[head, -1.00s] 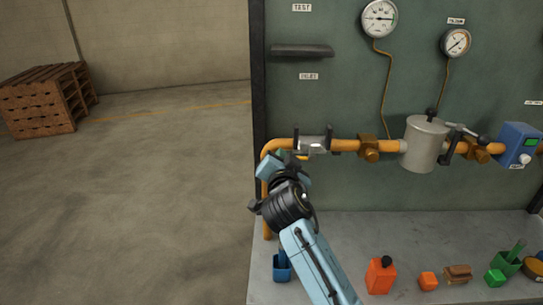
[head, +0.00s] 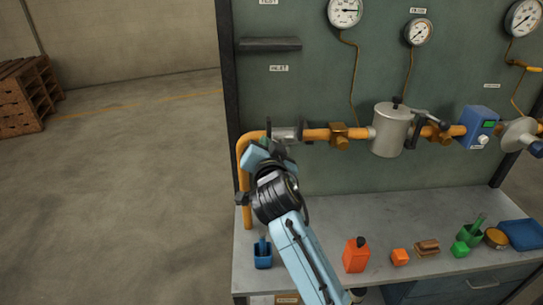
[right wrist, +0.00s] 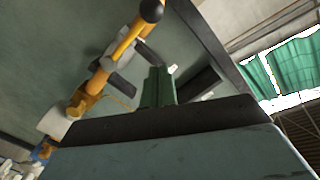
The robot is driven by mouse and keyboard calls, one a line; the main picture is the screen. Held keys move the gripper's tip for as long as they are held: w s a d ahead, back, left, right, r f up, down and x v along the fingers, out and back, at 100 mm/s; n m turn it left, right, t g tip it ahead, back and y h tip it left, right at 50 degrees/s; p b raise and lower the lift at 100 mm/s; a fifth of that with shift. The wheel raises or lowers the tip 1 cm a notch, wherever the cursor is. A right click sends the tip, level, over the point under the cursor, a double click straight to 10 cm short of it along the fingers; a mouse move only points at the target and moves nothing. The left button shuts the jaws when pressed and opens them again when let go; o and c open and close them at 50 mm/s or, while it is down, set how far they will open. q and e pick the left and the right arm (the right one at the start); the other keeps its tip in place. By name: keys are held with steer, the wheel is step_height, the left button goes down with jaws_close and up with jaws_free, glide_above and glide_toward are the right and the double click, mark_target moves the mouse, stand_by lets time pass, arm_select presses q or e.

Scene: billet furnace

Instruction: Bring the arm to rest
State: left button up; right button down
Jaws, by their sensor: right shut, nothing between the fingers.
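My right arm comes up from the bottom of the head view, and its gripper (head: 264,144) is at the left end of the orange pipe (head: 315,134). It is in front of the pipe's bend, just left of a silver fitting (head: 287,133) between black brackets. Whether it touches the pipe cannot be told. In the right wrist view the green fingers (right wrist: 158,84) are together with nothing between them. The wrist's own body hides much of that view. My left gripper is not in view.
A silver canister (head: 391,130) sits on the pipe. Open floor lies left, with wooden pallets (head: 25,97).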

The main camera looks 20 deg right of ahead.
steer(key=b+v, duration=0.1)
steer(key=v, duration=0.7)
steer(key=a+f+n+g+y+b, duration=0.1)
steer(key=a+f+n+g+y, duration=0.15)
steer(key=f, duration=0.95)
steer(key=a+f+n+g+y+b, duration=0.15)
steer(key=f+n, duration=0.25)
steer(key=f, duration=0.7)
steer(key=s+f+n+g, duration=0.1)
steer(key=s+f, duration=0.2)
steer(key=f, duration=0.4)
steer(key=s+f+n+g+y, duration=0.1)
steer(key=s+f+g, duration=0.15)
steer(key=f, duration=0.55)
steer(key=s+f+n, duration=0.1)
steer(key=s+f, duration=0.2)
steer(key=f, duration=0.4)
steer(key=s+d+f+n+g+b, duration=0.25)
steer(key=s+f+g, duration=0.25)
steer(key=s+f, duration=1.35)
steer(key=s+d+f+g, duration=0.1)
steer(key=s+d+f, duration=0.2)
steer(key=s, duration=0.6)
steer(key=s+d+f+g, duration=0.2)
steer(key=s+d, duration=0.1)
steer(key=s, duration=0.7)
steer(key=shift+d+f, duration=0.15)
steer(key=shift+f, duration=0.25)
steer(key=shift+s, duration=0.1)
